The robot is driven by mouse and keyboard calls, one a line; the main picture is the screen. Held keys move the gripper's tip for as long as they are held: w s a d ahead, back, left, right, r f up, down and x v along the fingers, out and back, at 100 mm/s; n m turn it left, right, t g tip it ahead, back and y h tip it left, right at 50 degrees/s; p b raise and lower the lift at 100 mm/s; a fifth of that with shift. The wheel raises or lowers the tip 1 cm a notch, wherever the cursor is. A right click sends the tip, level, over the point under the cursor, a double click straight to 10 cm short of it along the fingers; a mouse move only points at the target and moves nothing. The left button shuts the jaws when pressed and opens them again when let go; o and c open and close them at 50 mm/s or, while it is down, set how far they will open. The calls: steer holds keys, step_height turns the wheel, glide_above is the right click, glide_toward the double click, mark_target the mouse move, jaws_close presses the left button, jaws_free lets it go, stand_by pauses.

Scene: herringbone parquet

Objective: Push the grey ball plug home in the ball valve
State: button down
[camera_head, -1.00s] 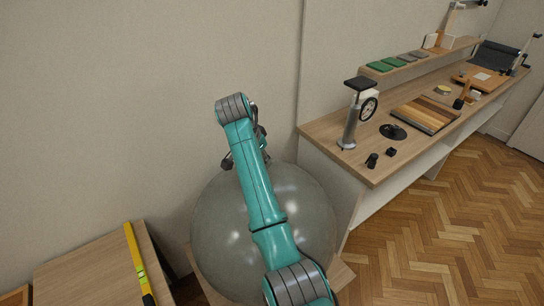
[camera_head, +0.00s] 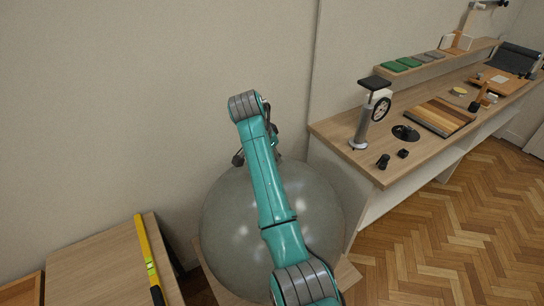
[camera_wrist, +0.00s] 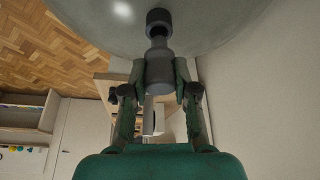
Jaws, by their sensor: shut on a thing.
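The large grey-green ball (camera_head: 222,215) stands below and behind my arm in the head view, and its curved side fills the top of the wrist view (camera_wrist: 225,18). The ball valve (camera_wrist: 158,17) is a dark round collar on it. My gripper (camera_wrist: 160,78) is shut on the grey ball plug (camera_wrist: 158,65), a thick body with a narrower stem pointing at the valve. The stem's tip meets the collar's mouth in the picture; how deep it sits I cannot tell. The plug's wide body is outside the valve. In the head view my arm mostly hides the gripper, and the plug is not discernible.
A long workbench (camera_head: 345,133) on the right holds a stand with a dial (camera_head: 362,120), small black parts (camera_head: 384,161) and a striped board (camera_head: 440,116). A low table (camera_head: 100,262) at left bears a yellow level (camera_head: 147,255). A wall is close behind the ball. Parquet at right is clear.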

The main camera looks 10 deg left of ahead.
steer(key=shift+f, duration=1.55)
steer(key=c, duration=0.8)
jaws_free()
steer(key=shift+v, duration=3.75)
steer(key=shift+d, duration=0.1)
